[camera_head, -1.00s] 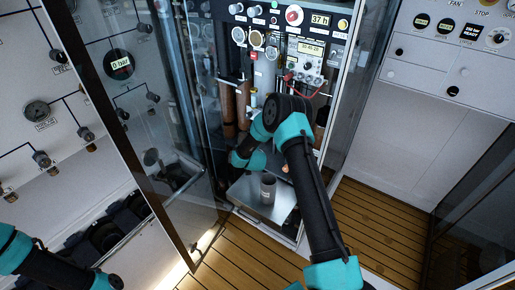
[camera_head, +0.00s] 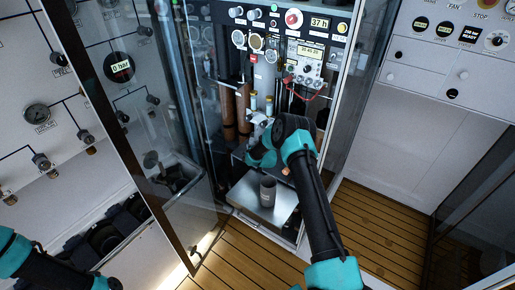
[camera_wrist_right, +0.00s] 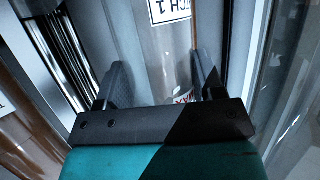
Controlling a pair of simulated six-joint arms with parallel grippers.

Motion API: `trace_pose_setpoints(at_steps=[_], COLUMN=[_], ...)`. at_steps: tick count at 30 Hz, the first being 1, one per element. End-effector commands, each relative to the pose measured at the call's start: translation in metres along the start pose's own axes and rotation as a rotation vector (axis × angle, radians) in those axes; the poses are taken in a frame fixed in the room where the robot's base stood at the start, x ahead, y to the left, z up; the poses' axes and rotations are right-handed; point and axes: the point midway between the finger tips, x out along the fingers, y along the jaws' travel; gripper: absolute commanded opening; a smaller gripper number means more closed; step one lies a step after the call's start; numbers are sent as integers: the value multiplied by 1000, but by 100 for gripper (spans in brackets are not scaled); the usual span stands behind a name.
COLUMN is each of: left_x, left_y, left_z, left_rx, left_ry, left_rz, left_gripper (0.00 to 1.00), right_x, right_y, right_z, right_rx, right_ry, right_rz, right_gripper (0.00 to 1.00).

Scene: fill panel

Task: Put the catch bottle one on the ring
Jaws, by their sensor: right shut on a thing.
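The bottle's ends are out of that view. I cannot make out the ring. My left gripper is out of view; only part of my left arm shows at bottom left.
A grey cup (camera_head: 267,188) stands on a metal tray (camera_head: 248,199) low in the cabinet. A glass door (camera_head: 120,120) is open at left. The control panel (camera_head: 300,45) is above.

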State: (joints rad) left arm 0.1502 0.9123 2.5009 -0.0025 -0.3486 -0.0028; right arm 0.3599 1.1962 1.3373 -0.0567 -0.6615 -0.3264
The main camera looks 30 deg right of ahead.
Motion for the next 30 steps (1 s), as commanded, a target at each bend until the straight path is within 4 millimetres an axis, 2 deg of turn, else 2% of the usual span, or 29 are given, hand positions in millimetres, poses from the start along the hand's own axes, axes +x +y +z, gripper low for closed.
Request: trace_pose_setpoints(at_steps=[6,19,20,27,30], left_x=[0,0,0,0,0], left_y=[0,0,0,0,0], left_z=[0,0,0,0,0], left_rx=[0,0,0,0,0], left_ry=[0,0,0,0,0], left_rz=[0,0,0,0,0], left_gripper=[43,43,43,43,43], right_x=[17,20,20,20,19], right_y=[17,18,18,18,18], right_z=[12,16,15,15,15], right_rx=[0,0,0,0,0], right_ry=[0,-1,-1,-1,-1], right_rz=[2,1,0,1,1], right_gripper=[38,38,65,88,88])
